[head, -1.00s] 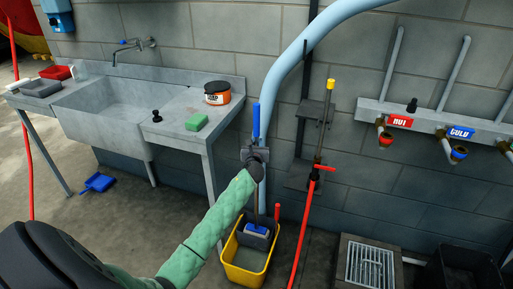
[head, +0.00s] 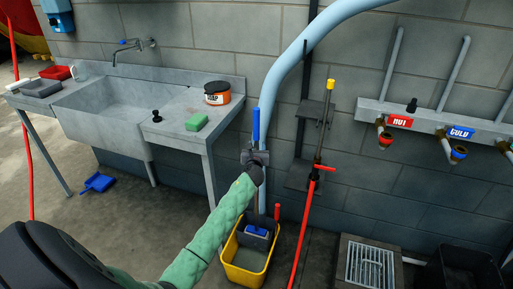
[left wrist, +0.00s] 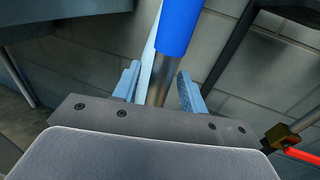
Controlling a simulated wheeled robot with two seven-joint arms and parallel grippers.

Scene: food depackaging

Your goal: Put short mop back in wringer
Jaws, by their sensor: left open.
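The short mop has a blue grip (head: 256,123) on an upright grey shaft. Its blue and white head (head: 257,231) is down in the yellow wringer bucket (head: 229,255). My left gripper (head: 256,157) is at the shaft just below the blue grip. In the left wrist view the open left gripper (left wrist: 160,92) has its two light-blue fingers on either side of the shaft, with gaps visible. The blue grip (left wrist: 180,25) shows above them there. The lower shaft is partly hidden by my gripper and arm. My right gripper is not in view.
A steel sink (head: 110,105) with a soap tub (head: 217,93) and green sponge (head: 197,122) stands left. A floor drain (head: 369,265) and dark bin (head: 465,268) lie further right. A blue dustpan (head: 99,182) lies under the sink.

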